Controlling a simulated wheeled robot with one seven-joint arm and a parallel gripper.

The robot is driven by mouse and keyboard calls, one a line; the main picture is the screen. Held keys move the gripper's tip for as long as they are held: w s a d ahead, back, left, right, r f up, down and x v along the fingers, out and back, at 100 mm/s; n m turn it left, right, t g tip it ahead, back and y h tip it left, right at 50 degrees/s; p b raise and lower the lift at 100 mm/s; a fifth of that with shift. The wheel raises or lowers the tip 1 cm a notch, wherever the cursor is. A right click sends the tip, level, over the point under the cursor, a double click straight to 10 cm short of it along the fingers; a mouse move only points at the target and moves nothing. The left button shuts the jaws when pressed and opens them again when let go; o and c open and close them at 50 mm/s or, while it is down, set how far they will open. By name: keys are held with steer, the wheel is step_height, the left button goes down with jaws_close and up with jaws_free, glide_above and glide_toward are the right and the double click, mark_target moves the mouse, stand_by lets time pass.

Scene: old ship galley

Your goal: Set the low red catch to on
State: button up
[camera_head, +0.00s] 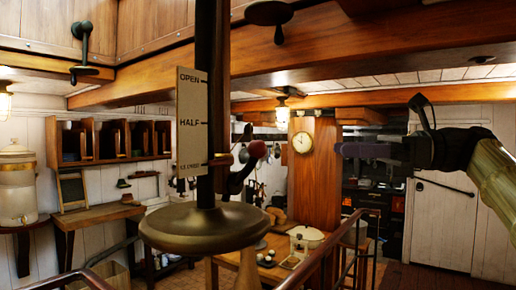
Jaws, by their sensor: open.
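A lever with a dark red ball knob (257,149) sticks out to the right of a dark upright column (206,100), just above the column's broad bronze round base (205,228). It is the only red-tipped part I can make out as the catch. No on or off mark on it is readable. A pale plate (192,123) on the column reads OPEN, HALF and a partly hidden lowest word. My gripper (342,151) is right of the red knob, at about its height in the picture, pointing left. It is open, empty and apart from the lever.
A wooden beam (400,42) crosses above my gripper. A handrail (330,250) runs below it. Behind are a wooden post with a clock (302,143), a table (240,259) with small items, and a white door (443,220). The space between gripper and knob looks clear.

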mark_target(257, 149)
steer(key=w+a+p, duration=0.1)
steer(key=a, duration=0.4)
steer(key=w+a+p, duration=0.1)
steer(key=a, duration=0.4)
steer(key=a+p, duration=0.1)
steer(key=a, duration=0.4)
steer(key=shift+w+a+p, duration=0.2)
steer(key=shift+w+p, duration=0.2)
steer(key=shift+w+a, duration=0.1)
steer(key=shift+a, duration=0.35)
steer(key=shift+c, duration=0.2)
jaws_close()
